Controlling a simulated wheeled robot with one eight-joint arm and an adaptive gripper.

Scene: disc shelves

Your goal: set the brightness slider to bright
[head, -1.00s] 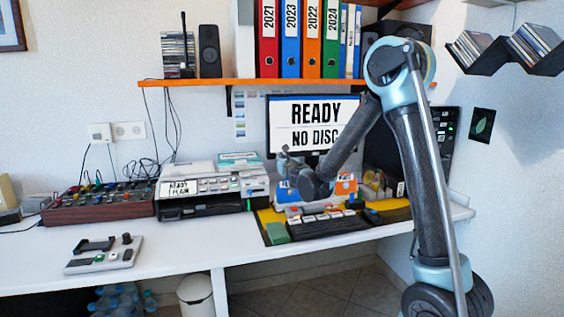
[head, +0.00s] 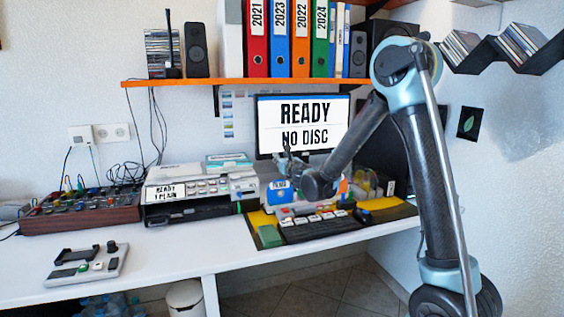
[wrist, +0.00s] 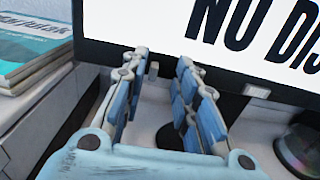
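The monitor (head: 262,128) reads "READY / NO DISC". Its dark lower bezel (wrist: 215,76) crosses the wrist view. A small grey knob (wrist: 153,70) shows at that bezel between my fingers, and a pale tab (wrist: 257,91) sits on it further right. I cannot tell for sure which is the brightness slider, and no brightness label is legible. My gripper (head: 287,152) is in front of the lower left part of the monitor. In the wrist view my gripper (wrist: 162,62) has its two blue-padded fingers apart, with nothing held between them.
A keyboard (head: 320,228) and a blue box (head: 279,194) are below my gripper. A disc machine (head: 190,209) stands to the left. A white control panel (head: 113,265) lies at the desk's front left. The middle desk front is clear.

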